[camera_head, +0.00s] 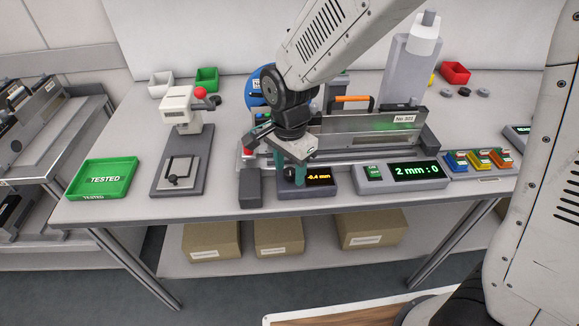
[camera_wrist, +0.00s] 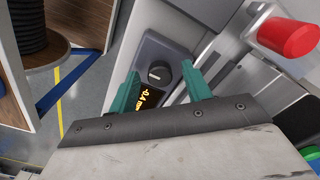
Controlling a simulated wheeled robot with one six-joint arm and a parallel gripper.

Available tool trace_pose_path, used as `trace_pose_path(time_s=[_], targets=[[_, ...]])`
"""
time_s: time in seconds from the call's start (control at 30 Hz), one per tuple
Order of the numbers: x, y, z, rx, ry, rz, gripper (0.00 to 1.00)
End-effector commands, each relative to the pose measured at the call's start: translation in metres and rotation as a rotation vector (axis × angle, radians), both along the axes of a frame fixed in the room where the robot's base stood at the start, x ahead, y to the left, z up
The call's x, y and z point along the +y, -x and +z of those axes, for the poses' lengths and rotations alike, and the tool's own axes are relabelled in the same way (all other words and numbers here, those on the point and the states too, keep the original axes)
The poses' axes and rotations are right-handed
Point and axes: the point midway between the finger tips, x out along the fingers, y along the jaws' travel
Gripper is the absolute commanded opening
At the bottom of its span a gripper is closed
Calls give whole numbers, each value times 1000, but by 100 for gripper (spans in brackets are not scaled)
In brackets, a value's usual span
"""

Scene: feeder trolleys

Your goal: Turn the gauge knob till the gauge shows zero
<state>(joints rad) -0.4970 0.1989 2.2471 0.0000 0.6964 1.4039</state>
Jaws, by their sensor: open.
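The gauge (camera_head: 312,191) is a dark box at the front of the bench, with an amber display (camera_head: 319,180) that seems to read -0.4 mm. In the wrist view the amber display (camera_wrist: 148,100) is partly hidden by my gripper. The gauge knob (camera_wrist: 156,74) is round and dark with a light mark, on top of the gauge box. My gripper (camera_head: 290,175) has green fingers and is above the knob. In the wrist view my gripper (camera_wrist: 160,72) is open, one finger on each side of the knob; I cannot tell whether they touch it.
A feeder (camera_head: 345,137) with a red knob (camera_wrist: 288,37) lies behind the gauge. A counter box (camera_head: 400,178) reading "2 mm : 0" stands to the right. A green TESTED tray (camera_head: 103,176) and a grey press-like device (camera_head: 180,150) stand to the left.

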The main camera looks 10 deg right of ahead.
Motion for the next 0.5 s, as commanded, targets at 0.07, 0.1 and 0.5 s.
trace_pose_path(time_s=[0.07, 0.1, 0.5], targets=[[0, 0, -2, -1, -1, 0, 49], [0, 0, -3, -1, -1, 0, 49], [0, 0, -2, -1, -1, 0, 4]])
